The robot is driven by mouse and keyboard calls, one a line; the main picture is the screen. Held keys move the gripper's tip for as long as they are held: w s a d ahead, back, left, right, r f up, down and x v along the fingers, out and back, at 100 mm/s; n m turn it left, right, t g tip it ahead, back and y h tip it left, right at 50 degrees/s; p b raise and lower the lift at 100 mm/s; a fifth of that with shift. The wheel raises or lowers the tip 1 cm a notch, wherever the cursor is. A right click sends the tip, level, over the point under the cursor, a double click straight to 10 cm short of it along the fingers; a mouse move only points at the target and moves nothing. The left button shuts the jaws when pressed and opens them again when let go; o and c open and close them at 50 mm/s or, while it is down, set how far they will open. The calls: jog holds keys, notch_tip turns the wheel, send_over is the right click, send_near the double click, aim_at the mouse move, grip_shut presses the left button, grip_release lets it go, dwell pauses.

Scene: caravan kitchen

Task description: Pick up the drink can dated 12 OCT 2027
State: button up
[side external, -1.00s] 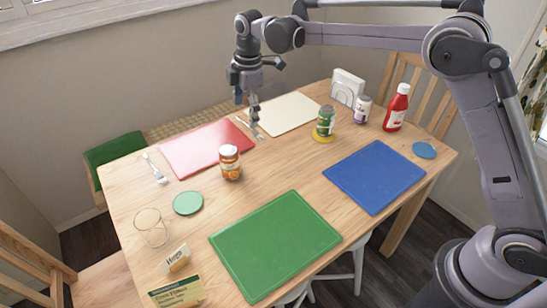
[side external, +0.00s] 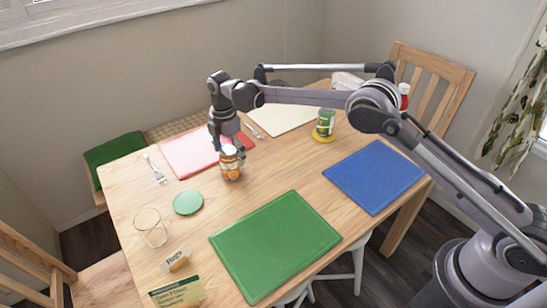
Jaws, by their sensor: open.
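An orange-labelled container (side external: 231,172) stands upright on the table by the red mat. No date is readable on either, so I cannot tell which thing bears 12 OCT 2027. My gripper (side external: 232,153) points down at the top of the orange-labelled container and partly covers it. Its jaws are open. I cannot tell whether the fingers are around the container or just in front of or above it. The pale purple can seen earlier at the back right is hidden behind my arm.
Red (side external: 187,154), cream (side external: 284,118), blue (side external: 374,177) and green (side external: 275,246) mats lie on the wooden table. A glass (side external: 151,228), a green coaster (side external: 188,203) and a name card (side external: 175,258) are at left. A red bottle (side external: 404,90) stands behind my arm.

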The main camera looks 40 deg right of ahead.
aim_at(231, 165)
jog(key=shift+f, duration=2.8)
jog(key=c, duration=1.5)
